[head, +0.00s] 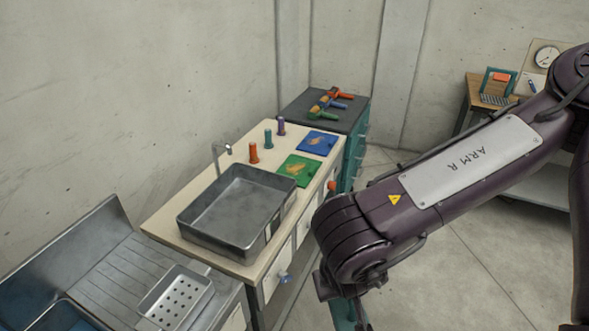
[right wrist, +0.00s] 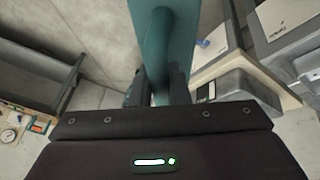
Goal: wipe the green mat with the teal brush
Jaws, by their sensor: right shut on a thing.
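The green mat (head: 286,174) lies flat on the cream counter, right of the steel basin, with a yellow-brown smear on it. My right gripper (head: 344,296) is low in front of the counter, apart from the mat and partly hidden by its own wrist. It is shut on the teal brush (head: 345,315), of which only a little shows at the bottom of the head view. In the right wrist view the brush (right wrist: 183,40) shows a round handle and a broad flat part beyond my right gripper (right wrist: 160,88). My left gripper is not in view.
A steel basin (head: 187,224) sits on the counter (head: 165,228). A blue mat (head: 309,148) lies behind the green one. Orange (head: 253,154), teal (head: 268,140) and purple (head: 281,127) upright pieces stand left of the mats. A dark-topped cabinet (head: 294,109) holds coloured tools.

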